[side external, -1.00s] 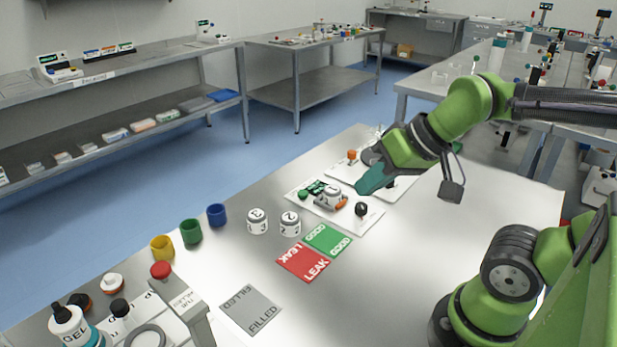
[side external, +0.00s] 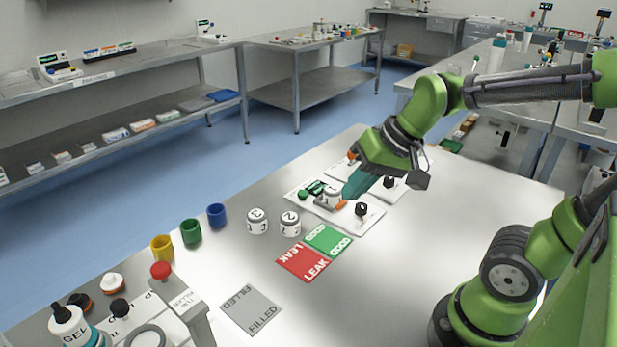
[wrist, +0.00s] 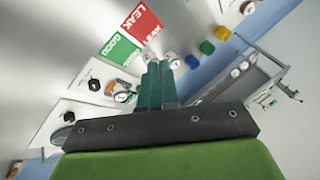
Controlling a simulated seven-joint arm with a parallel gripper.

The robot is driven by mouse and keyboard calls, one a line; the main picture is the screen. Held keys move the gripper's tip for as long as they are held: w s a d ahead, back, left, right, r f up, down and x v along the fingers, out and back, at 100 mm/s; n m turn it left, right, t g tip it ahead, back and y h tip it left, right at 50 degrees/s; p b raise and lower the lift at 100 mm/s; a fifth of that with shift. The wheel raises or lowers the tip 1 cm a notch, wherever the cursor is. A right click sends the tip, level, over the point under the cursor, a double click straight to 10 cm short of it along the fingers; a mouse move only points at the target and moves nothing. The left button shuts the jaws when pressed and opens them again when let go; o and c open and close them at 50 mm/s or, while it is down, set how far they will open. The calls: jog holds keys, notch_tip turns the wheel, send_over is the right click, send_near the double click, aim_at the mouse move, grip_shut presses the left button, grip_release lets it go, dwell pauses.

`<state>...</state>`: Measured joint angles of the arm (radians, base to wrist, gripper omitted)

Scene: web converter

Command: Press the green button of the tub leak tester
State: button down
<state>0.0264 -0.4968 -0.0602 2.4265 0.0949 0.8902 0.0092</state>
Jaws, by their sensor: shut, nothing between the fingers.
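The tub leak tester is a white plate (side external: 341,220) on the table in the side view, with a round green button (side external: 303,194) at its left end. A dark green display (side external: 316,187) sits beside the button. A white tub (side external: 333,196) stands in the middle with an orange part next to it, and a black knob (side external: 361,208) is at the right. My gripper (side external: 347,196) is shut and empty, its teal fingertips above the tub, to the right of the button. In the wrist view, the shut fingers (wrist: 160,66) are beside the tub (wrist: 122,92); the green button is not visible there.
A second white plate with a black knob (side external: 389,182) lies behind the tester. Two numbered white tubs (side external: 290,224), a green GOOD card (side external: 328,240) and a red LEAK card (side external: 303,262) lie in front. Yellow, green and blue cups (side external: 217,215) stand left. The table's right side is clear.

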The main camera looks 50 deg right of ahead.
jog(key=w+d+f+m+y, duration=0.1)
jog(key=w+d+f+m, duration=0.15)
jog(key=w+m, duration=0.4)
jog(key=m+t+h, duration=0.2)
jog(key=m+t, duration=0.1)
jog(key=m, duration=0.9)
send_over(306, 194)
notch_tip(306, 194, down, 6)
jog(key=shift+w+d+r, duration=0.1)
jog(key=shift+r, duration=0.05)
jog(key=shift+f, duration=4.45)
jog(key=shift+f, duration=0.4)
